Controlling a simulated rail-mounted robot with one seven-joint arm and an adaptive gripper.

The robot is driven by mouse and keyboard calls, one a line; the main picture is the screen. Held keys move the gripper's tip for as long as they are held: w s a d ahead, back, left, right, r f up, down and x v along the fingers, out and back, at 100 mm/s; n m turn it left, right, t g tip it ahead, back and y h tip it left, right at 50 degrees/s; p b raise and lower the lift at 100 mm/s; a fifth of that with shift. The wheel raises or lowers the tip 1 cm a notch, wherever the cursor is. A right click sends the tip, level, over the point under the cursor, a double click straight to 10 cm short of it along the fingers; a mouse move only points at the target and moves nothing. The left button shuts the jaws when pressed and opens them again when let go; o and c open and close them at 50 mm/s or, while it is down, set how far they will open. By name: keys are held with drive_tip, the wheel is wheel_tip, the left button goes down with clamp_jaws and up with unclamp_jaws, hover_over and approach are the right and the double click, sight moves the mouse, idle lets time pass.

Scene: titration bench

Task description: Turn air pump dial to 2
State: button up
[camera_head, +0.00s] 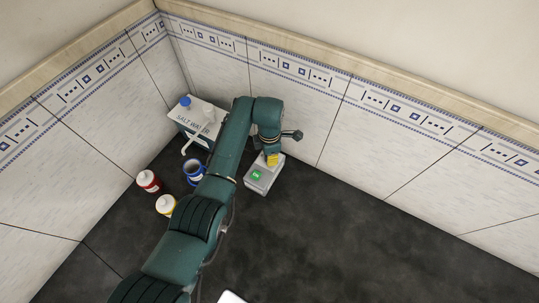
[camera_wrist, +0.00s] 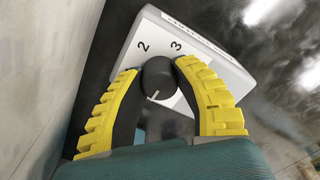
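The air pump (camera_head: 262,181) is a pale grey box on the dark bench, with a green "ON" button on top in the head view. In the wrist view the pump (camera_wrist: 208,55) shows the printed numbers 2 and 3 beyond its black round dial (camera_wrist: 159,74). The dial's white mark points down and to the left, toward my wrist and away from both numbers. My gripper (camera_wrist: 157,70) has yellow ribbed fingers, one on each side of the dial. They are close to it; whether both touch it is unclear. In the head view my gripper (camera_head: 272,160) is over the pump's far end.
A "SALT WATER" container (camera_head: 196,119) with a blue cap stands in the back corner. A blue mug (camera_head: 194,173), a red bottle (camera_head: 149,181) and a yellow-labelled bottle (camera_head: 166,204) stand left of my arm. Tiled walls close off the back. The bench at right is clear.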

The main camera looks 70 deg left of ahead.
clamp_jaws()
drive_tip(key=shift+m, duration=0.3)
drive_tip(key=m+p, duration=0.2)
drive_tip(key=m, duration=0.2)
drive_tip(key=m+p, duration=0.1)
drive_tip(key=m, duration=0.5)
drive_tip(key=shift+m, duration=0.4)
drive_tip(key=m+p, duration=0.1)
drive_tip(key=m, duration=0.5)
drive_tip(key=shift+f, duration=0.1)
drive_tip(key=m, duration=0.6)
drive_tip(key=shift+d, duration=0.1)
drive_tip(key=shift+m, duration=0.3)
